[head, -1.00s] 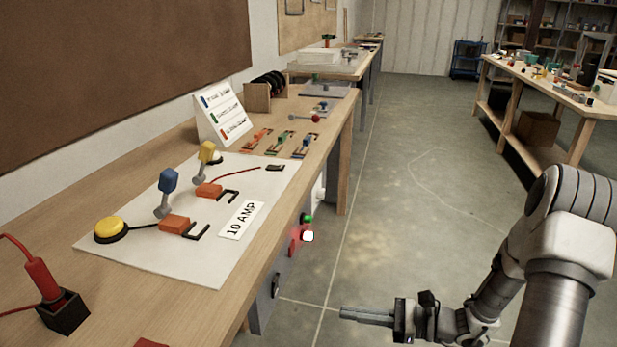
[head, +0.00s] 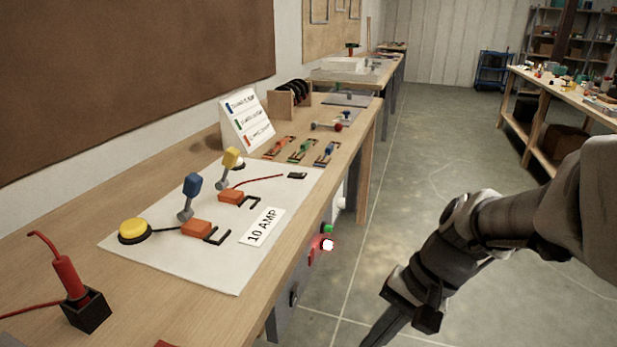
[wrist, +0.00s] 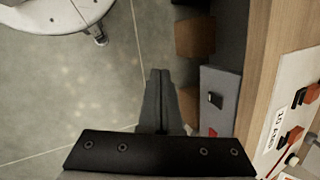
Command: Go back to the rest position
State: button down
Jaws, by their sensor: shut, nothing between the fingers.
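My gripper (head: 383,333) hangs over the floor to the right of the workbench in the head view, pointing down and to the left, with its tips near the lower frame edge. In the wrist view my gripper (wrist: 160,75) shows with its fingers together and nothing between them, above the grey floor (wrist: 100,85). It is apart from the workbench (head: 225,308).
The bench holds a white board with blue-topped (head: 192,184) and yellow-topped (head: 232,158) levers, a yellow button (head: 134,230) and a red probe in a black holder (head: 85,312). Another table (head: 548,110) stands at the right. The floor between is clear.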

jog(key=s+d+r+n+t+h+p, duration=0.1)
jog(key=r+n+t+p, duration=0.1)
jog(key=r+p, duration=0.4)
jog(key=s+d+r+n+t+h+p, duration=0.1)
jog(key=r+p, duration=0.5)
jog(key=r, duration=0.6)
jog(key=s+d+r+n+t+h+p, duration=0.2)
jog(key=r+p, duration=0.4)
jog(key=r, duration=0.3)
jog(key=shift+n+t+h, duration=0.4)
jog(key=shift+t+h, duration=0.1)
jog(key=shift+s+a, duration=0.1)
